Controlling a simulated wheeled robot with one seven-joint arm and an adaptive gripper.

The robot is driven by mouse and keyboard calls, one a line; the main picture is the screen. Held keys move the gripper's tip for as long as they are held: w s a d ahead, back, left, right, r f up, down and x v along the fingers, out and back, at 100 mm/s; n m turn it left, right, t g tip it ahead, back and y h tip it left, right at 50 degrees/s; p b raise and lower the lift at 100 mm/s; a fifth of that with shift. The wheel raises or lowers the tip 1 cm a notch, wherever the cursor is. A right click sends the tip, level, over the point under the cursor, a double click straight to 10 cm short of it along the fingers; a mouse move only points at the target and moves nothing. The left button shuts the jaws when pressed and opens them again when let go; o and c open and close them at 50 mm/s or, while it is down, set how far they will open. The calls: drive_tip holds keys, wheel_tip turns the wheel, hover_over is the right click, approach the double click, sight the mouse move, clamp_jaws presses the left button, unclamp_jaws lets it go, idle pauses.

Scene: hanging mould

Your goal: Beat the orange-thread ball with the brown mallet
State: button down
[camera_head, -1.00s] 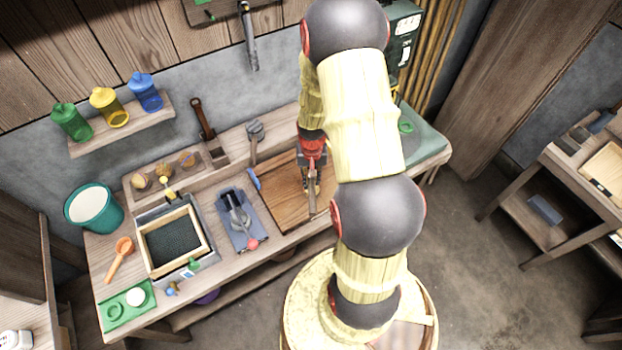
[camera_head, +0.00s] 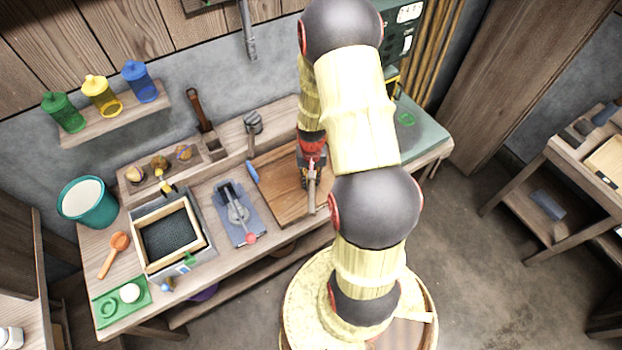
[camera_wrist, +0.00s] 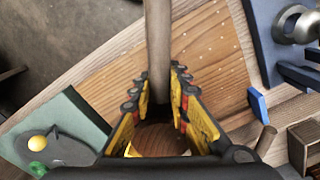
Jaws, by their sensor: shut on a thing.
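My gripper (camera_head: 311,160) is above the wooden board on the bench, partly covered by my own arm. In the wrist view its fingers (camera_wrist: 160,95) are closed around a grey-brown wooden handle (camera_wrist: 158,40), which sticks out past the fingertips. The handle (camera_head: 311,197) points toward the bench's front edge in the head view. Small balls sit in a row on a wooden rack at the back left: a left ball (camera_head: 135,173), a middle ball (camera_head: 159,162) and a right ball (camera_head: 183,152). Their thread colours are too small to tell.
A framed tray (camera_head: 207,235) and a lever press (camera_head: 238,212) stand between the balls and the board (camera_head: 277,185). A brown-handled tool (camera_head: 198,107) and a grey-headed tool (camera_head: 252,124) stand upright behind. A teal bucket (camera_head: 92,212) is at the left.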

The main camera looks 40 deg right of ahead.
wheel_tip(320, 180, down, 3)
drive_tip(key=shift+f+b, duration=0.1)
drive_tip(key=shift+b, duration=0.7)
wheel_tip(320, 180, up, 5)
drive_tip(key=p, duration=0.3)
drive_tip(key=shift+p, duration=0.35)
drive_tip(key=shift+f, duration=0.1)
wheel_tip(320, 180, down, 5)
drive_tip(key=b, duration=0.3)
drive_tip(key=shift+r+b, duration=0.2)
drive_tip(key=shift+b, duration=0.1)
wheel_tip(320, 180, up, 5)
drive_tip(key=p, duration=0.3)
drive_tip(key=shift+f, duration=0.15)
drive_tip(key=shift+s+f, duration=0.1)
drive_tip(key=shift+f, duration=0.1)
